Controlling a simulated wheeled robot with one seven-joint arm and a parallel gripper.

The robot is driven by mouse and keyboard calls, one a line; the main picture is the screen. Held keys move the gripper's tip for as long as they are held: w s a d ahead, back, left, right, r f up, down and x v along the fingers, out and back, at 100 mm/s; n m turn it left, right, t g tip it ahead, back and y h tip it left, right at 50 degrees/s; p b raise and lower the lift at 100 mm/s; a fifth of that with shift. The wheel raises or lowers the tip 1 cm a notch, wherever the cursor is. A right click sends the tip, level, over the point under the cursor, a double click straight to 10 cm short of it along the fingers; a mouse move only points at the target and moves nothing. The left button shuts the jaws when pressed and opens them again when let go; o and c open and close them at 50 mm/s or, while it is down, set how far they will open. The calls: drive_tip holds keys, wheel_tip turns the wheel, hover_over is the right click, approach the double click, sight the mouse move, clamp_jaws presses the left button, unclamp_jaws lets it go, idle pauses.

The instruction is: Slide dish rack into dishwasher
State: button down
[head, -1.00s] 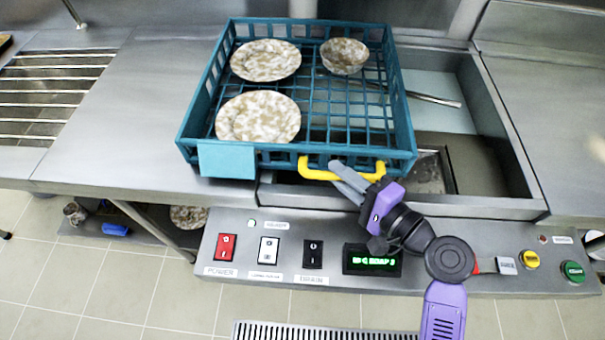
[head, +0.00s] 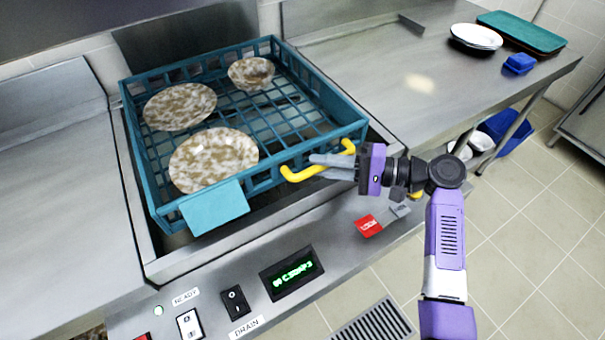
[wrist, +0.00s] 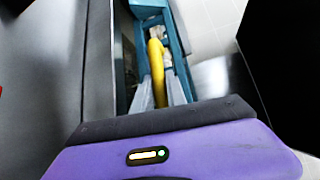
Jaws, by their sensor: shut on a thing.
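The teal dish rack (head: 296,171) sits over the sink-like opening of the dishwasher (head: 165,268) in the steel counter, nearly covering it. It holds two brown-speckled plates, one nearer (head: 213,160) and one farther (head: 180,106), and a speckled bowl (head: 251,73). A yellow handle (head: 300,174) is on the rack's near side. My gripper (head: 316,166) comes from the right and is shut on this handle. In the wrist view, the grey fingers (wrist: 159,92) stand on both sides of the yellow handle (wrist: 156,62).
The control panel with its green display (head: 292,273) and red lock tag (head: 369,226) lies along the front edge. The right counter (head: 400,85) is mostly clear, with white plates (head: 476,37), a teal tray (head: 521,33) and a blue block (head: 519,64) at its far end.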

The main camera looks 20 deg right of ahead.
drive_tip(key=shift+w+d+f, duration=0.1)
drive_tip(key=shift+w+d, duration=0.05)
drive_tip(key=shift+d, duration=0.65)
drive_tip(key=c, duration=1.6)
unclamp_jaws()
drive_tip(key=v, duration=0.7)
drive_tip(key=shift+d+b, duration=0.35)
drive_tip(key=shift+s, duration=0.2)
